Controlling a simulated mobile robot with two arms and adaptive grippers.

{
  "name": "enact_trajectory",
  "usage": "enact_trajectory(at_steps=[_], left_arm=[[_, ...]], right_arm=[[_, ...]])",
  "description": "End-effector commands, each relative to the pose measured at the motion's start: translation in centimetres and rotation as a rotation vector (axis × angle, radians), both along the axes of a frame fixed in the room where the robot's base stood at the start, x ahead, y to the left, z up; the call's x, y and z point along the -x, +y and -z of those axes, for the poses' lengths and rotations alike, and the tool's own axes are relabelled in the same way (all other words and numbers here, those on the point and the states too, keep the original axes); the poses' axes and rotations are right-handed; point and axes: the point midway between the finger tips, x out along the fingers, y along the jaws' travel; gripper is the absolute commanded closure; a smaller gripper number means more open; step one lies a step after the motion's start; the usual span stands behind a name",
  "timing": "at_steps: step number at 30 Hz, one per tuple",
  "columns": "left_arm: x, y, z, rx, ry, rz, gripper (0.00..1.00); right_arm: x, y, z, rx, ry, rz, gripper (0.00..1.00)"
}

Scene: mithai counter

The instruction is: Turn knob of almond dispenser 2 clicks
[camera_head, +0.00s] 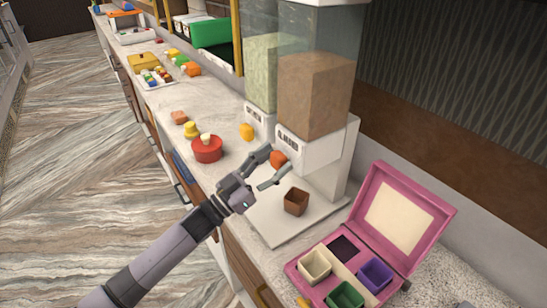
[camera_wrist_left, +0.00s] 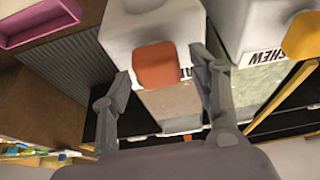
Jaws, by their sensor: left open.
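The almond dispenser (camera_head: 315,95) is the nearer one, with brown contents in a clear hopper on a white body. Its orange-red knob (camera_head: 278,158) faces my left gripper (camera_head: 277,161). In the left wrist view the knob (camera_wrist_left: 157,66) shows between the two spread fingers of the left gripper (camera_wrist_left: 160,68). The gripper is open, one finger on each side of the knob; I cannot tell if either touches it. A brown cup (camera_head: 296,202) stands on the dispenser's white base. My right gripper is not in view.
The cashew dispenser (camera_head: 260,75) with a yellow knob (camera_head: 247,132) stands just behind. A pink box (camera_head: 418,257) with small colored cups lies open at the right. A red round container (camera_head: 207,149) sits on the counter to the left of the dispensers.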

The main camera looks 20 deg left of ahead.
Motion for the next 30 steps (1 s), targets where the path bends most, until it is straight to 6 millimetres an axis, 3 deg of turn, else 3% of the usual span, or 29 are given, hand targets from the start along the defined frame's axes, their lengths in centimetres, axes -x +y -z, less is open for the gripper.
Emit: enact_trajectory(at_steps=[9, 30], left_arm=[[-0.18, -0.15, -0.03, -0.001, 0.001, 0.000, 0.46], [-0.16, -0.12, -0.04, -0.001, 0.001, 0.000, 0.92]], right_arm=[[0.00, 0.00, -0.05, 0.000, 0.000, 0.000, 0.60], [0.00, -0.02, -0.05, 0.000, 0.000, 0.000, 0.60]])
